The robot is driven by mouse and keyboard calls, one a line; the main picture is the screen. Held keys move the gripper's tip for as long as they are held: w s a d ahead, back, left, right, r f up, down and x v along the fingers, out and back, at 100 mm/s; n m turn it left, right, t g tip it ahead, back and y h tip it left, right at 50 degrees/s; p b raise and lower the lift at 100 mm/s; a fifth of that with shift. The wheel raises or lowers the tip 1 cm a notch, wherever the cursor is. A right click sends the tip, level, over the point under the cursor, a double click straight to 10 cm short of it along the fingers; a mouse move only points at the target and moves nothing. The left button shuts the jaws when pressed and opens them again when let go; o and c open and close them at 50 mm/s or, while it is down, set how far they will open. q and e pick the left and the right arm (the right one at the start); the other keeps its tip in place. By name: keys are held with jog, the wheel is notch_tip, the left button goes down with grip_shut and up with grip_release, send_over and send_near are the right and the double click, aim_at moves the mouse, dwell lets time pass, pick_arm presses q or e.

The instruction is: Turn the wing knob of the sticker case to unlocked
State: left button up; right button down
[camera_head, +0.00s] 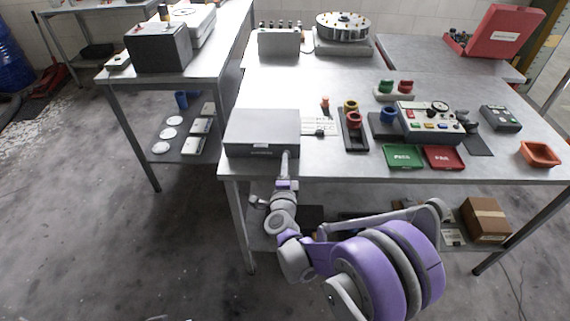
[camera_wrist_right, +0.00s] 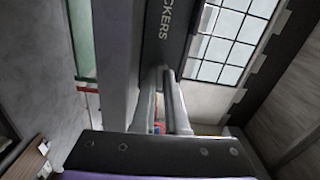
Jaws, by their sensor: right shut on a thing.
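The sticker case (camera_head: 262,128) is a grey box near the left front corner of the main table, with a small label on its front. In the right wrist view its dark face (camera_wrist_right: 180,45) shows the letters "CKERS". My right gripper (camera_head: 286,155) reaches up to the right part of the case's front. In the right wrist view the fingertips of my right gripper (camera_wrist_right: 164,72) are close together against the case, beside the lettering. It is shut on the wing knob, which the fingers hide, so its angle cannot be told. My left gripper is not in view.
Right of the case lie a white card (camera_head: 318,127) and a black holder (camera_head: 353,132) with coloured rings. A control box (camera_head: 432,122), a green tray (camera_head: 404,156) and a red tray (camera_head: 444,158) lie farther right. The table's front edge runs just below the case.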

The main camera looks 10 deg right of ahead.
jog(key=shift+m, duration=0.5)
jog(key=c, duration=1.2)
grip_release()
jog(key=v, duration=1.1)
jog(key=shift+r, duration=0.1)
